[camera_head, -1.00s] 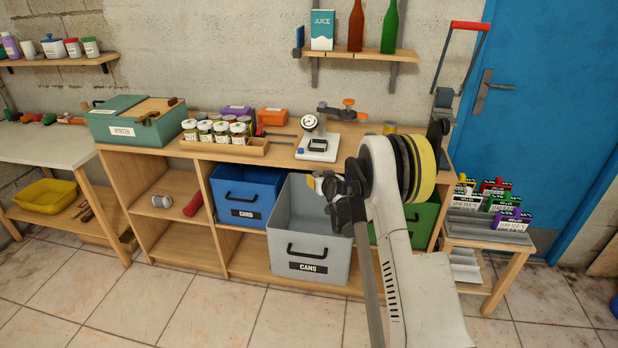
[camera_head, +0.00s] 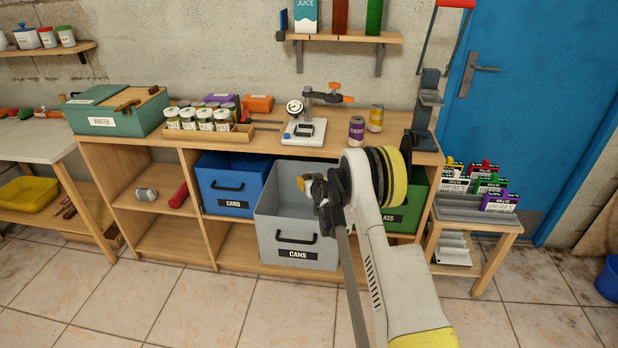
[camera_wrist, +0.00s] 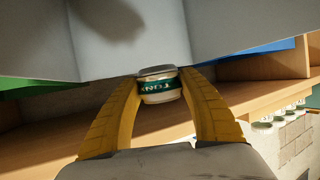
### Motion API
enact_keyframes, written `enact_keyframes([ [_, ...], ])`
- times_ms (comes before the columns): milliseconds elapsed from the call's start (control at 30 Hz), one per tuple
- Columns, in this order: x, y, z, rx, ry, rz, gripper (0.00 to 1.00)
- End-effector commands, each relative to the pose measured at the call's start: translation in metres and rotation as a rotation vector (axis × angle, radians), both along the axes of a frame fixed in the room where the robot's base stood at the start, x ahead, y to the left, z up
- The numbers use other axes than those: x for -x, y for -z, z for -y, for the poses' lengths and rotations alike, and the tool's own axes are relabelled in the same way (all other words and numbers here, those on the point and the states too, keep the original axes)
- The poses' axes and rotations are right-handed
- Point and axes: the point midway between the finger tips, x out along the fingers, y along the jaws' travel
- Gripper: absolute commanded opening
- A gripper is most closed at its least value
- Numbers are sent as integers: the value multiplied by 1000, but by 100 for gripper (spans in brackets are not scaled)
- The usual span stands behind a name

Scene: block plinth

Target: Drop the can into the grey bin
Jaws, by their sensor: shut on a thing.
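The can (camera_wrist: 160,90) is a short pale tin with a dark teal band and partly readable white letters. My gripper (camera_wrist: 160,84) has its yellow curved fingers shut on it, one on each side. In the head view my gripper (camera_head: 304,183) is over the opening of the grey bin, near its upper part; the can is mostly hidden there. The grey bin (camera_head: 297,243), labelled CANS, stands on the low shelf, and part of its inside is hidden by my arm. Its grey walls (camera_wrist: 130,45) also fill the top of the wrist view.
A blue bin (camera_head: 232,188) stands left of the grey bin and a green bin (camera_head: 409,209) right of it. The bench top above holds a purple can (camera_head: 356,130), a yellow can (camera_head: 376,118), jars and a scale. The floor in front is clear.

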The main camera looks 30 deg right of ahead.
Motion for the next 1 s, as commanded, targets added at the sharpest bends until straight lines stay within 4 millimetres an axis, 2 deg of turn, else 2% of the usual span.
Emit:
enact_keyframes([
  [167, 0, -1, 0, 0, 0, 0, 32],
  [200, 0, -1, 0, 0, 0, 0, 57],
  [267, 0, -1, 0, 0, 0, 0, 72],
  [567, 1, -1, 0, 0, 0, 0, 72],
  [667, 7, -4, -1, 0, 0, 0, 72],
  [767, 22, -10, -4, 0, 0, 0, 72],
  [1000, 71, -31, -14, 0, 0, 0, 72],
])
